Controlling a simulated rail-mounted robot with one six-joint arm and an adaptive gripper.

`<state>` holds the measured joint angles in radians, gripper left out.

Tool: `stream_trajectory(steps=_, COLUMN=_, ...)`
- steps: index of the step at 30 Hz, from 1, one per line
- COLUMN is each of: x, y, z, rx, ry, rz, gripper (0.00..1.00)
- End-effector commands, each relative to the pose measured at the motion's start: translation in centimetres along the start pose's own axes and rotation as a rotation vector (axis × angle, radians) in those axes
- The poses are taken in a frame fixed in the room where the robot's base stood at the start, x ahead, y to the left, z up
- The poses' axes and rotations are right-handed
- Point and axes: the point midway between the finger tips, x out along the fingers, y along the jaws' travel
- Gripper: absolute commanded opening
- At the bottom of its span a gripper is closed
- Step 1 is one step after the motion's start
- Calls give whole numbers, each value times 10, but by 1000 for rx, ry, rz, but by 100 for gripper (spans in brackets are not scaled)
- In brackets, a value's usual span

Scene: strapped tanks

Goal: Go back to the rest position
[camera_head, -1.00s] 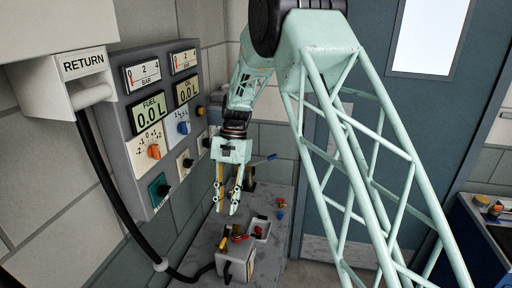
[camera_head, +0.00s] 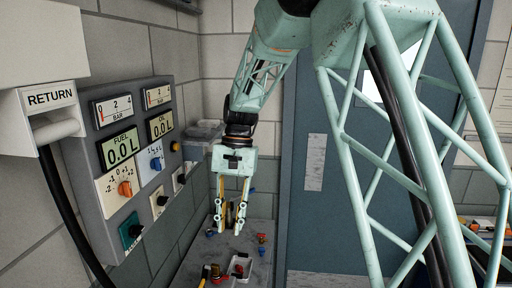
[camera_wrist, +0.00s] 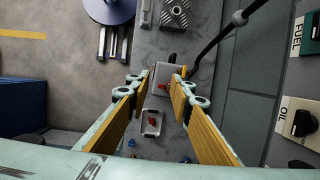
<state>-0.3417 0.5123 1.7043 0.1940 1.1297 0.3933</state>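My gripper (camera_head: 230,222) hangs pointing down above the grey bench in the head view, to the right of the control panel. It also shows in the wrist view (camera_wrist: 161,90), where its two yellow-padded fingers stand apart with nothing between them. It is open and empty. My arm reaches up and to the right from it.
The grey control panel (camera_head: 133,165) with gauges and knobs is on the left wall, beside the RETURN box (camera_head: 50,97) and its black hose. Small red and blue parts and a white tray (camera_wrist: 152,123) lie on the bench (camera_head: 195,262). A blue-grey door (camera_head: 310,235) stands behind.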

Motion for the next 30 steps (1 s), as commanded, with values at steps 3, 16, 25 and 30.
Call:
stream_trajectory(steps=3, x=-13, y=15, z=10, rx=-6, ry=23, rz=-6, gripper=20)
stream_trajectory(steps=16, x=-52, y=68, z=48, rx=-32, ry=99, rz=-21, gripper=20)
stream_trajectory(steps=25, x=-71, y=104, z=79, rx=-48, ry=152, rz=-27, gripper=20)
stream_trajectory(steps=30, x=-79, y=125, z=97, rx=-58, ry=183, rz=-29, gripper=20)
